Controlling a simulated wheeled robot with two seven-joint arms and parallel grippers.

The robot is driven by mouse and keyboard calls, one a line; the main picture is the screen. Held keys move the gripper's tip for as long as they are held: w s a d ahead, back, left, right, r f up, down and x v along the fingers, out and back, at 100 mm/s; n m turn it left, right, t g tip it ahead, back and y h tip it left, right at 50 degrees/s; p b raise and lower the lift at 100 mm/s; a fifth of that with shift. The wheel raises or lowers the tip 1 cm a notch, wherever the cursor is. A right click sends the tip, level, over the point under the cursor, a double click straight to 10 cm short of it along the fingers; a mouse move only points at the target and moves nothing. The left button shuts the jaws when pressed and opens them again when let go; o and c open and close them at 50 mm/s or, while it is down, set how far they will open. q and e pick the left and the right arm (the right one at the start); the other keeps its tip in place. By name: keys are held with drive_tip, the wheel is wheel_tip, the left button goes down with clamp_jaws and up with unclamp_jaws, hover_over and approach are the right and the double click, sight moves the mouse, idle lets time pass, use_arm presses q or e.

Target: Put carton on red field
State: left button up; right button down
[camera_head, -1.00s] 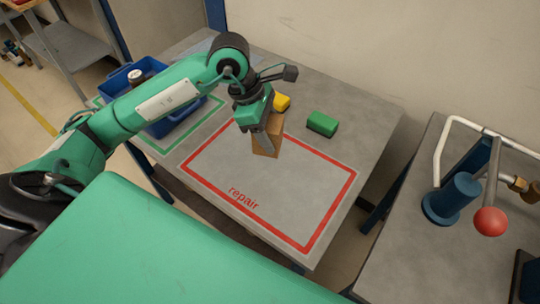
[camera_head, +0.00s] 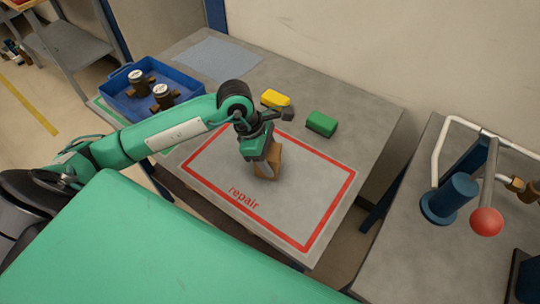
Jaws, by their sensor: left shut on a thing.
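The brown carton (camera_head: 268,167) is upright inside the red-outlined field marked "repair" (camera_head: 312,246), in its upper middle part. My left gripper (camera_head: 263,158) is shut on the carton from above, and its fingers hide part of it. I cannot tell for sure whether the carton's bottom touches the table. My right gripper is not in view.
A yellow block (camera_head: 275,98) and a green block (camera_head: 322,123) lie behind the red field. A blue crate (camera_head: 117,103) with meters (camera_head: 163,96) stands at the left. A blue-grey mat (camera_head: 217,58) lies at the back. The field's right part is clear.

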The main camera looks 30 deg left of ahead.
use_arm(q)
drive_tip(key=shift+f, duration=0.15)
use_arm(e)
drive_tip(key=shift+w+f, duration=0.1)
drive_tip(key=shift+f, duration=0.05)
use_arm(q)
drive_tip(key=o, duration=1)
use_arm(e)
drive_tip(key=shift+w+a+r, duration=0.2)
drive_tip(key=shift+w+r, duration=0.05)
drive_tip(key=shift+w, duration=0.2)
use_arm(q)
drive_tip(key=shift+o, duration=0.2)
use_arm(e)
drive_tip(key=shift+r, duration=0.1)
use_arm(q)
drive_tip(key=shift+r, duration=0.35)
drive_tip(key=v, duration=0.3)
drive_tip(key=shift+a, duration=0.1)
drive_tip(key=w+b+v, duration=0.1)
drive_tip(key=v, duration=0.7)
drive_tip(key=shift+s+r, duration=0.3)
drive_tip(key=shift+s, duration=0.25)
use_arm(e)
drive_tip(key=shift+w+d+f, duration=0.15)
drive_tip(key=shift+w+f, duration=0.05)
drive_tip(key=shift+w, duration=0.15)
